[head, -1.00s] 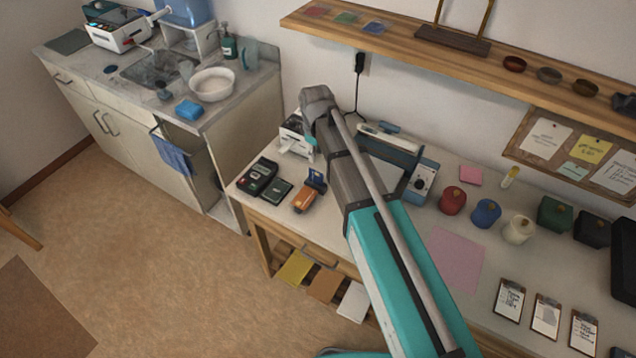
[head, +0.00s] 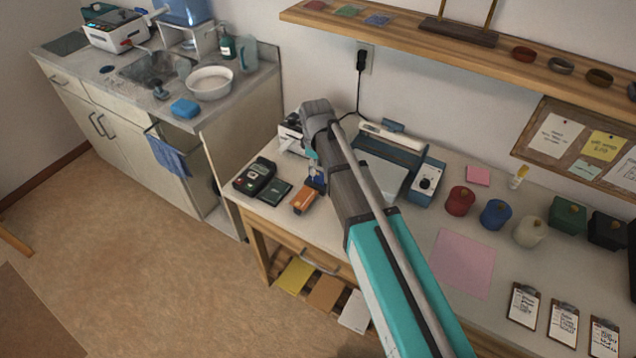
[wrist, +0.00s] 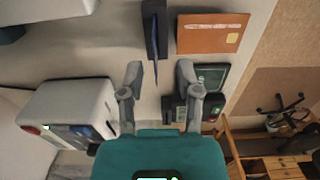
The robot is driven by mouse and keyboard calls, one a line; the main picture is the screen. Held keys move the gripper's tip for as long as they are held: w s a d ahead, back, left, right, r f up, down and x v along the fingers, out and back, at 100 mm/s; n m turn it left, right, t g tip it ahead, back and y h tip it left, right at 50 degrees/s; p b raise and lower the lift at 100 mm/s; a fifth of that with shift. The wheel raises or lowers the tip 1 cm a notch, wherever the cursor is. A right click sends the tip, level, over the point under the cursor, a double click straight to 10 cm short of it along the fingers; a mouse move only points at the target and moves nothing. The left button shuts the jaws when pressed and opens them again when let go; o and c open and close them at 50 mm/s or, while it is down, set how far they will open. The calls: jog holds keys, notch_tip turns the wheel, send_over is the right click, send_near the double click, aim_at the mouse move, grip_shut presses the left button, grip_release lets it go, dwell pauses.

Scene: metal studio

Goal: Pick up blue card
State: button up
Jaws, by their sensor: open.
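The blue card (wrist: 155,72) shows nearly edge-on in the wrist view, as a thin blue strip standing out from a dark holder (wrist: 154,30). In the head view the blue card (head: 317,174) stands behind an orange item, partly covered by my arm. My gripper (wrist: 160,70) is open and empty, with a fingertip on each side of the blue card's line. I cannot tell how far the fingertips are from it. In the head view my gripper is mostly hidden behind my arm.
The orange item (wrist: 212,33) lies close to the holder. A dark green pad (head: 274,190) and a card terminal (head: 255,177) are to its left. A white printer (wrist: 68,108) and a blue-grey machine (head: 427,183) stand nearby. A pink sheet (head: 463,262) lies right.

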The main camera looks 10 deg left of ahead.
aim_at(316, 176)
jog(key=shift+f, duration=0.1)
dwell(0.3)
jog(key=shift+w+a+f+b, duration=0.1)
jog(key=shift+w+f+b, duration=0.05)
jog(key=shift+f+b, duration=1.15)
jog(key=shift+w+f+b, duration=0.1)
jog(key=shift+f+b, duration=1.15)
jog(key=shift+b, duration=0.05)
grip_shut()
